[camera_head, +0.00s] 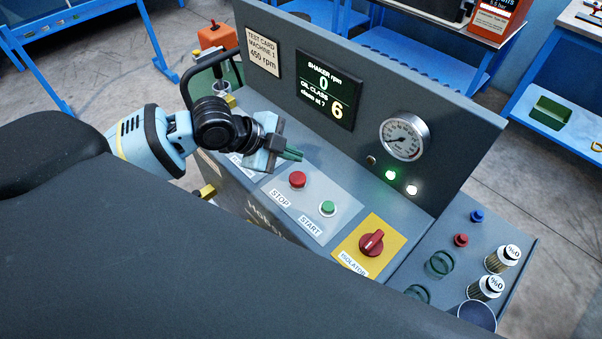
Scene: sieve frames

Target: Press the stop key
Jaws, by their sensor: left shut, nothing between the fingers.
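The stop key is a red round button (297,180) on a pale plate of the grey machine panel, with a STOP label below it. The green start key (327,208) sits to its right and nearer, with a START label. My left gripper (298,155) is shut and empty, its fingertips above and just behind the stop key in the picture, apart from it. The display (328,85) reads SHAKER rpm 0 and a 6 on its lower line. My right gripper is not in view.
A red isolator knob (371,243) on a yellow plate stands right of the keys. Labelled cylinders (501,259) and small blue and red pieces stand on the right shelf. A black bar handle (212,66) rises behind my gripper.

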